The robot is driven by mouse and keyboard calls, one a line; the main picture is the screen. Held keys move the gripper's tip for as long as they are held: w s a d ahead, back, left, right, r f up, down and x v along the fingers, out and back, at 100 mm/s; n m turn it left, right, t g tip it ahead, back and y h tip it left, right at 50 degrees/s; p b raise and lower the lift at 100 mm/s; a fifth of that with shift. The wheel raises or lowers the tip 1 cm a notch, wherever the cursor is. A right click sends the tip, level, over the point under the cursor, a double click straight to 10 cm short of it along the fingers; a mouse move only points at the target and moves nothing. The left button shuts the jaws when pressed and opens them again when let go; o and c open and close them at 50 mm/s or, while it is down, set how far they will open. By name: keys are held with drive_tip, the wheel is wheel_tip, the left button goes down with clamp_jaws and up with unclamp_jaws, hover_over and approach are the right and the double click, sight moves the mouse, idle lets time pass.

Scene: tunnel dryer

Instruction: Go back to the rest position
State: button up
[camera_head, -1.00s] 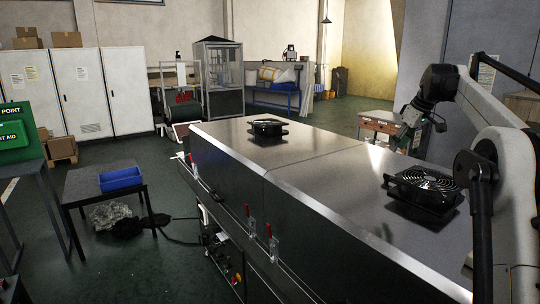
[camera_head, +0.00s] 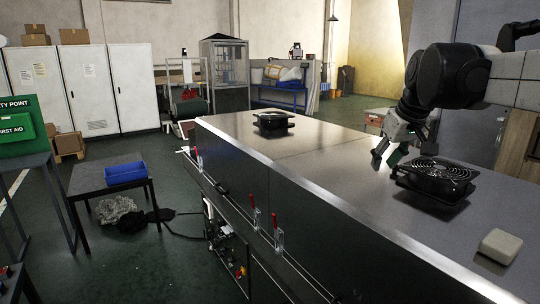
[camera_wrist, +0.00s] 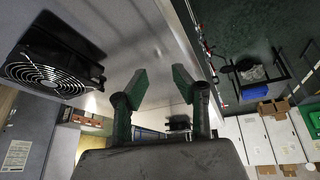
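My gripper (camera_head: 386,154) hangs at the right in the head view, above the dryer's metal top (camera_head: 345,165) and left of the near black fan (camera_head: 437,178). In the wrist view its two green-tipped fingers (camera_wrist: 160,82) stand apart with nothing held between them. The same fan shows at the upper left of the wrist view (camera_wrist: 50,68), beside the fingers and apart from them. My arm reaches in from the right edge in the head view.
A second black fan (camera_head: 272,120) sits farther back on the dryer top. A pale block (camera_head: 499,246) lies at its near right. Red-handled latches (camera_head: 275,222) line the dryer's side. A table with a blue bin (camera_head: 126,173) stands left. The floor between them has cables.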

drive_tip(key=s+a+f+m+t+b, duration=0.1)
drive_tip(key=s+a+f, duration=0.3)
drive_tip(key=s+f, duration=0.7)
drive_tip(key=s+a+f+m+b, duration=0.1)
drive_tip(key=s+a+f+b, duration=0.2)
drive_tip(key=s+f, duration=0.8)
drive_tip(key=s+a, duration=0.1)
drive_tip(key=s, duration=0.4)
drive_tip(key=shift+f+m+t+h, duration=0.3)
drive_tip(key=shift+f+m+t, duration=0.05)
drive_tip(key=shift+m+t, duration=0.05)
